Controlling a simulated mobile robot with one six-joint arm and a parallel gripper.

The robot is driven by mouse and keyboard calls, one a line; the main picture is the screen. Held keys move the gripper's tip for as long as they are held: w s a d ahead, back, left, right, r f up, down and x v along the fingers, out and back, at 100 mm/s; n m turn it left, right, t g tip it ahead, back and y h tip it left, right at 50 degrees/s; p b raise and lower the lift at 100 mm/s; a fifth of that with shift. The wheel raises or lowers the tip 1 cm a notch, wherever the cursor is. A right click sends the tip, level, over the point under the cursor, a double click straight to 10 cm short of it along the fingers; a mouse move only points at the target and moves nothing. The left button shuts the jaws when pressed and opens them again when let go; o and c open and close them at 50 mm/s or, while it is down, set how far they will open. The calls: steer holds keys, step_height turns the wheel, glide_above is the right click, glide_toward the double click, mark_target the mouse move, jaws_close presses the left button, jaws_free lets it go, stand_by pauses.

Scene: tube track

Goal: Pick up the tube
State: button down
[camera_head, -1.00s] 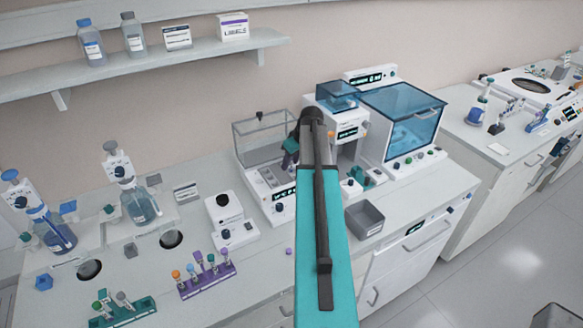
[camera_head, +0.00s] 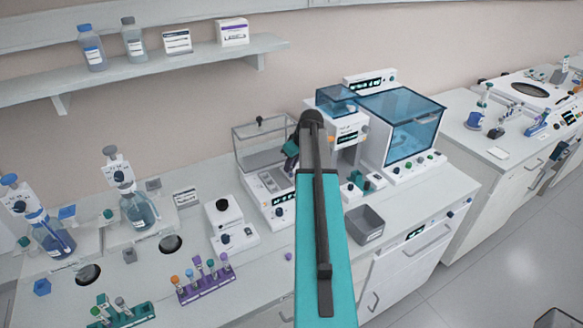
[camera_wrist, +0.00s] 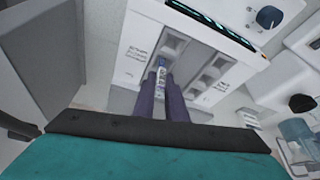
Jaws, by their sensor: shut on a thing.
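In the wrist view, my gripper (camera_wrist: 161,88) has its two purple fingers close together, shut on a small tube (camera_wrist: 162,64) with a pale body and a blue part. The tube shows at the fingertips, over a slotted well of a white instrument (camera_wrist: 133,50). I cannot tell whether its lower end is still in the well. In the head view, my gripper (camera_head: 291,158) is mostly hidden behind my arm, beside the white instrument with a clear cover (camera_head: 262,138). The tube cannot be made out there.
A purple rack (camera_head: 207,287) with several capped tubes and a green rack (camera_head: 125,318) stand at the front left. A grey bin (camera_head: 364,224) is right of my arm. A blue-lidded machine (camera_head: 405,125) stands behind it. Flasks (camera_head: 138,208) are at the left.

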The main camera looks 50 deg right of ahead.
steer(key=shift+r+b, duration=1.95)
steer(key=shift+r, duration=2.8)
